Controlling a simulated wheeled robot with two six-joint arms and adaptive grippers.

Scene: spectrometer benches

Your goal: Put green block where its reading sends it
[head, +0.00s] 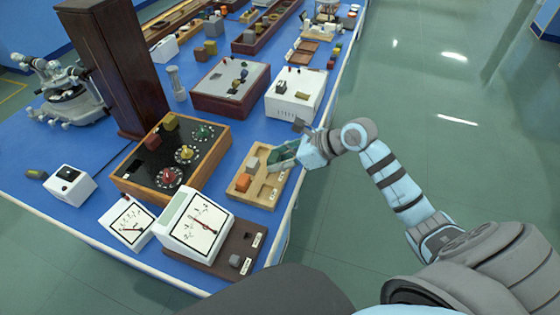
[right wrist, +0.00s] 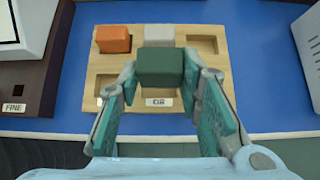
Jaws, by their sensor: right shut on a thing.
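My right gripper (head: 284,155) is over the far right end of a wooden tray (head: 268,197). In the right wrist view its teal fingers (right wrist: 160,75) are shut on a green block (right wrist: 160,68), which hides part of the tray (right wrist: 95,85). An orange block (head: 243,182) and a grey block (head: 252,164) sit in the tray's compartments; a compartment at the right in the wrist view is empty. My left gripper is not in view.
A wood-framed black panel (head: 150,170) with several dials stands left of the tray. A white box (head: 295,95) and a brown-sided box (head: 230,88) stand behind it. A second white meter (head: 128,222) is at the front left. The floor is clear to the right.

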